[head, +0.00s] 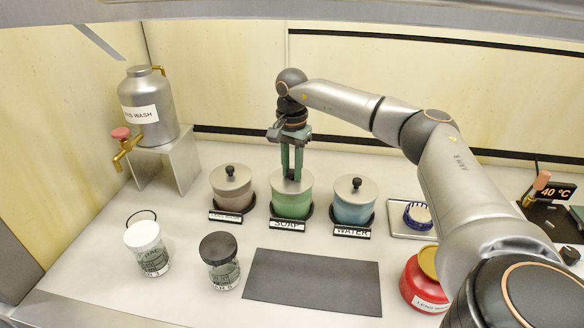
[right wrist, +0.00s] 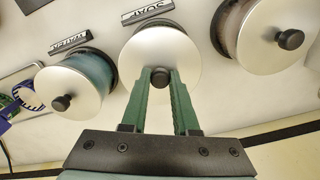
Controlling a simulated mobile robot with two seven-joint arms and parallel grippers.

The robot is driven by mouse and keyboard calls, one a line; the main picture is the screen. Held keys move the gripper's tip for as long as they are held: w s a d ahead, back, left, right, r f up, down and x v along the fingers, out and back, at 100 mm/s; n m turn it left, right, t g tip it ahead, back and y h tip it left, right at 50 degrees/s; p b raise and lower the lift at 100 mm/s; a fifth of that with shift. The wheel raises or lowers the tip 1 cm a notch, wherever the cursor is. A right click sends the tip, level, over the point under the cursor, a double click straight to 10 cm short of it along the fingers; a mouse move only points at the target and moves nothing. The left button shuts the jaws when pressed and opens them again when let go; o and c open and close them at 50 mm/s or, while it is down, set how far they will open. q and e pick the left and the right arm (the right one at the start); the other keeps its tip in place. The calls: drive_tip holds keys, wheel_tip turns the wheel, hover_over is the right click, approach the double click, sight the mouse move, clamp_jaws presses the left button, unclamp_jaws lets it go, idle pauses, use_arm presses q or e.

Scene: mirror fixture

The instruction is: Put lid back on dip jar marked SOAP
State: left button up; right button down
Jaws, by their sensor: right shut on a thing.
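The SOAP jar (head: 291,204) is a green jar in a dark holder, in the middle of a row of jars. Its round silver lid (head: 306,184) lies level over the jar mouth, apparently on the rim; a small gap cannot be ruled out. My right gripper (head: 291,177) points straight down from above, its green fingers shut on the lid's black knob. The right wrist view shows the lid (right wrist: 160,50) with the fingers (right wrist: 160,78) on either side of the knob. The SOAP label (head: 287,225) stands in front of the jar. My left gripper is not in view.
A brown jar (head: 231,194) stands close on the left and the blue WATER jar (head: 352,209) on the right, both lidded. A dark mat (head: 312,282), two glass jars (head: 152,259) (head: 223,273) and a red can (head: 422,288) are in front. A silver tank (head: 147,100) stands back left.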

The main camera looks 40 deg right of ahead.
drive_tip(key=shift+p, duration=0.4)
idle(0.5)
drive_tip(key=shift+c, duration=0.6)
unclamp_jaws()
wheel_tip(320, 180, up, 2)
drive_tip(key=shift+r+p, duration=0.25)
drive_tip(key=shift+p, duration=1)
drive_tip(key=shift+r, duration=2.25)
clamp_jaws()
